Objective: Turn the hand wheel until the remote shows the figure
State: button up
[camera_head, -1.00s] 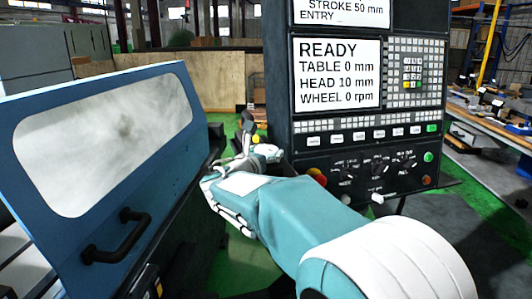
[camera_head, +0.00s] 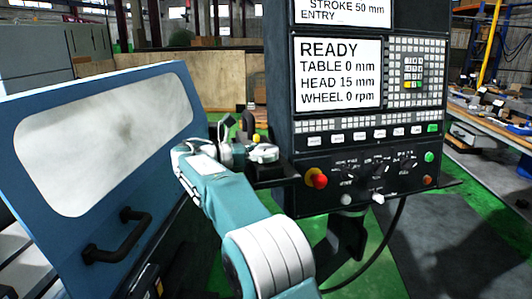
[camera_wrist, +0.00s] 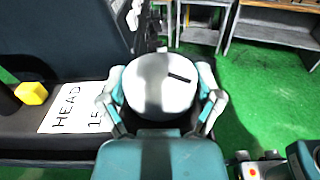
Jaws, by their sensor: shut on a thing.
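The hand wheel (camera_wrist: 160,85) is a pale grey round disc with a short dark mark near its upper right, in the wrist view. My gripper (camera_wrist: 162,100) has one finger on each side of the wheel and is shut on it. Left of the wheel is the dark remote (camera_wrist: 18,128) with a white display (camera_wrist: 75,107) reading "HEAD 15"; the rest of its line is hidden by my finger. A yellow knob (camera_wrist: 32,93) is at the display's left. In the head view my gripper (camera_head: 250,143) is beside the console, and it largely hides the wheel.
The control console's screen (camera_head: 338,74) reads READY, TABLE 0 mm, HEAD 15 mm, WHEEL 0 rpm. A red knob (camera_head: 316,178) sits on the panel close to my gripper. The blue machine door (camera_head: 150,165) with a black handle (camera_head: 118,236) stands at the left.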

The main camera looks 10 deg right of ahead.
jog(key=shift+m+g, duration=0.5)
jog(key=shift+g, duration=0.4)
jog(key=shift+m+g, duration=0.3)
jog(key=o, duration=0.9)
jog(key=shift+r+n+t, duration=0.1)
jog(key=shift+n+t, duration=0.3)
jog(key=shift+t, duration=0.2)
